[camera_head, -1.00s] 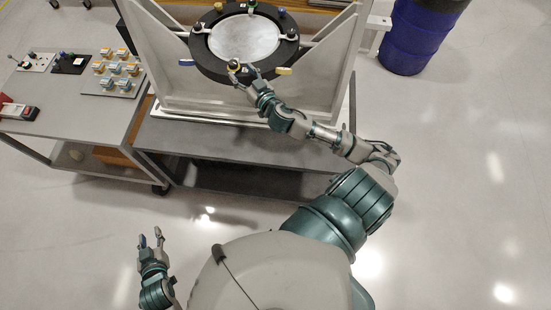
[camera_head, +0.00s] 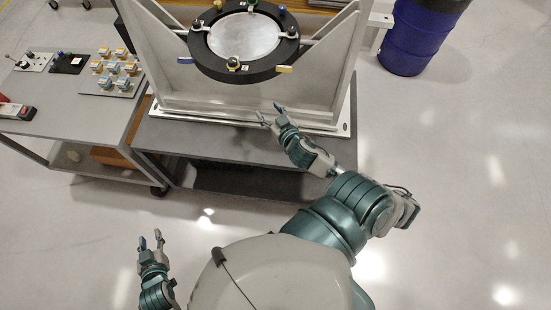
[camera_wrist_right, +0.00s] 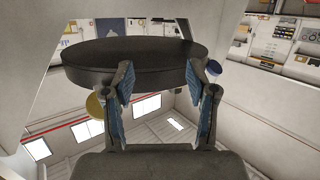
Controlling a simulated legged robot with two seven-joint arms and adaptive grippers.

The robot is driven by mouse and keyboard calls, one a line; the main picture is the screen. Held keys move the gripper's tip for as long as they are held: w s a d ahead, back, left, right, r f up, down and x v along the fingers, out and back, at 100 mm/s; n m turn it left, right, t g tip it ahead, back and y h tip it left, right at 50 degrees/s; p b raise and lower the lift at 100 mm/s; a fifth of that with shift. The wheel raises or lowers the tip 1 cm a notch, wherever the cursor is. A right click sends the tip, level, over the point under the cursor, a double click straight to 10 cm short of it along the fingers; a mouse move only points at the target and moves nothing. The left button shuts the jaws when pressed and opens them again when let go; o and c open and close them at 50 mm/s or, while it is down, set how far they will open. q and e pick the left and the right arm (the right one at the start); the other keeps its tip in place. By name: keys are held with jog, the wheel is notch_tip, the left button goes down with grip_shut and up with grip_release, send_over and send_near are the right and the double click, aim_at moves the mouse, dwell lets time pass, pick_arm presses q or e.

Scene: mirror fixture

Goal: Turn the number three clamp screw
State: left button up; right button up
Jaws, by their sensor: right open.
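The mirror fixture's black ring (camera_head: 204,58) holds a round silver mirror (camera_head: 245,36). Small white labels are too small to read, so I cannot tell which is number three. My right gripper (camera_head: 270,115) is open and empty, below and in front of the ring. In the right wrist view the ring (camera_wrist_right: 135,52) lies beyond the open fingers (camera_wrist_right: 161,78). My left gripper (camera_head: 151,240) is open and empty, low at the left.
Blue (camera_head: 185,60) and yellow (camera_head: 284,69) tabs stick out below the ring. A light upright frame (camera_head: 335,75) flanks it on a grey bench (camera_head: 200,138). A side table (camera_head: 75,115) with control panels stands left, a blue drum (camera_head: 415,40) right.

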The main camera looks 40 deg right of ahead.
jog(key=s+a+f+g+b, duration=0.1)
jog(key=s+f+g, duration=0.2)
jog(key=f, duration=0.8)
jog(key=s+a+f+n+g+b, duration=0.1)
jog(key=s+a+f+g, duration=0.1)
jog(key=f, duration=0.9)
jog(key=shift+s+g, duration=0.6)
